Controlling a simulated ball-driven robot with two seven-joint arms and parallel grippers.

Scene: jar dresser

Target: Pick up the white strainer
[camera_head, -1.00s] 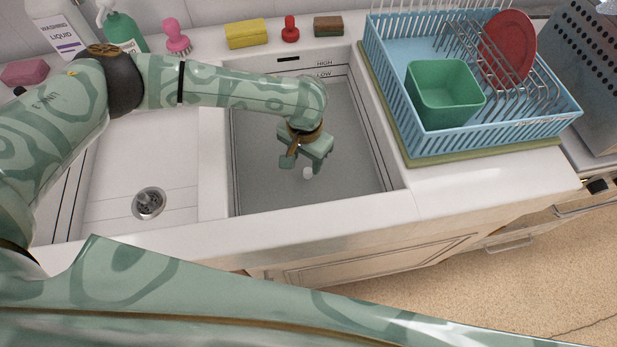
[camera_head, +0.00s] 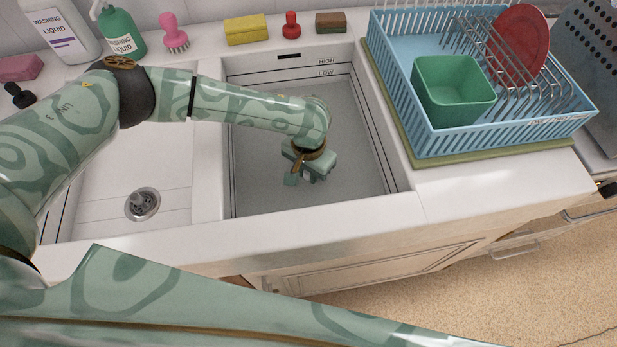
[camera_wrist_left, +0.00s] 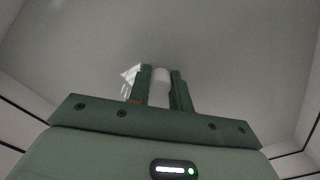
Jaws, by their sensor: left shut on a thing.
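My left gripper (camera_head: 305,179) reaches down into the right sink basin (camera_head: 345,150). My right gripper is in neither view.
The left basin has a metal drain (camera_head: 142,204). A blue dish rack (camera_head: 412,120) with a green container (camera_head: 452,92) and red plate (camera_head: 520,48) stands right of the sink. Bottles, a pink brush (camera_head: 174,35) and sponges line the back ledge. Basin walls surround my gripper.

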